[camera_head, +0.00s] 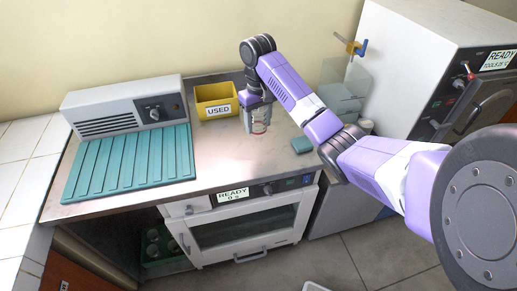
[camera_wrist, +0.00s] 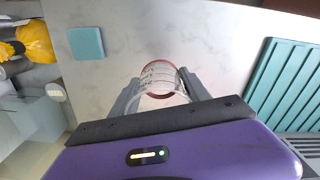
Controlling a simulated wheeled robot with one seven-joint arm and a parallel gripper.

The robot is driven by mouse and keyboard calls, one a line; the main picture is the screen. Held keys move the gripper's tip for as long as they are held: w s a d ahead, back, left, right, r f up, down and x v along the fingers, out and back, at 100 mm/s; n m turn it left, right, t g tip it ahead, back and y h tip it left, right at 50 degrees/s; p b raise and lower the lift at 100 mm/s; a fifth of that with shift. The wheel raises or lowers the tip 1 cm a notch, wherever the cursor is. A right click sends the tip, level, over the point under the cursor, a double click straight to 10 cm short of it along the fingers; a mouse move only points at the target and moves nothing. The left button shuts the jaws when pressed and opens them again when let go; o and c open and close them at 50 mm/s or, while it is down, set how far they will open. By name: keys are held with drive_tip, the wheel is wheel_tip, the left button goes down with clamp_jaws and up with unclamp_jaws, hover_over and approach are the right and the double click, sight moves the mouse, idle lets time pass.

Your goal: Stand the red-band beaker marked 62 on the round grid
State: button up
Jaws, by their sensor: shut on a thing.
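My gripper (camera_head: 257,103) is shut on a clear glass beaker (camera_head: 260,127) with a red band, over the steel bench in front of the yellow bin. In the wrist view, the beaker (camera_wrist: 160,78) sits between the two grey fingers of my gripper (camera_wrist: 163,92), its red rim band facing away. Dark marks show on its glass, but the number cannot be read. Whether its base touches the bench cannot be told. I cannot make out a round grid in either view.
A yellow bin marked USED (camera_head: 216,101) stands behind the beaker. A teal ribbed mat (camera_head: 130,160) and a grey box (camera_head: 125,105) lie left. A small teal block (camera_head: 302,145) lies right. The incubator door (camera_head: 240,228) below is shut. The bench front is clear.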

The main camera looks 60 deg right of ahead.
sight(258, 148)
wheel_tip(258, 148, down, 4)
drive_tip(key=shift+b, duration=0.85)
drive_tip(key=shift+f+p, duration=0.15)
drive_tip(key=shift+p, duration=0.15)
drive_tip(key=shift+f, duration=2.4)
drive_tip(key=shift+f, duration=0.1)
drive_tip(key=o, duration=1.5)
